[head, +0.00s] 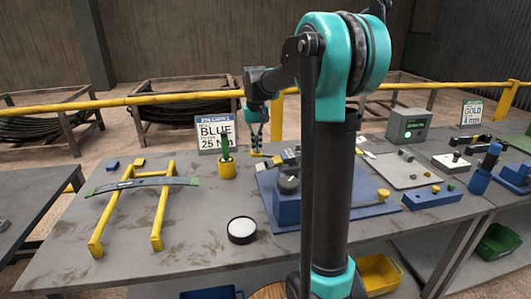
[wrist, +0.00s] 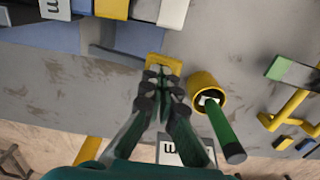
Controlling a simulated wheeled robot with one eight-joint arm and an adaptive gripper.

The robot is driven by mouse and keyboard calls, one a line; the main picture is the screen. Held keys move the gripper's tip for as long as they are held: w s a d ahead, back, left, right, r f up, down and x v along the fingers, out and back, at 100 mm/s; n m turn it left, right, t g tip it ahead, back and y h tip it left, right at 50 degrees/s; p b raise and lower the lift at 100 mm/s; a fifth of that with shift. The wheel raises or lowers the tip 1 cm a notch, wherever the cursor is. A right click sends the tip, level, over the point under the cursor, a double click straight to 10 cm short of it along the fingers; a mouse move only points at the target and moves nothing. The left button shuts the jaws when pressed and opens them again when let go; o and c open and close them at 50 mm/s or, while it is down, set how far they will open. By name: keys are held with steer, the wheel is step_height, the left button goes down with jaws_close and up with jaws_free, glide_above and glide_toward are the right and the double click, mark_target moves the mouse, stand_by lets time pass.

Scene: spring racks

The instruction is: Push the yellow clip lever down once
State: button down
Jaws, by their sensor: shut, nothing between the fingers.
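The yellow clip lever (wrist: 172,62) shows in the wrist view as a small yellow piece just beyond my fingertips, at the table edge of the blue fixture. My gripper (wrist: 160,80) is shut and empty, its dark fingertips overlapping the lever's near side in the picture. I cannot tell whether they touch it. In the head view my gripper (head: 257,149) points down at the back of the table, beside a small yellow piece (head: 262,155) that is mostly hidden by it.
A yellow cup (head: 227,170) with a green-handled tool stands close to my gripper; it also shows in the wrist view (wrist: 207,90). A sign reading BLUE (head: 215,133) stands behind. A yellow stand (head: 161,210) with a spring strip is left. A round white-topped dish (head: 241,230) sits in front.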

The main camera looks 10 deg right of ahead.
steer(key=shift+r, duration=3.45)
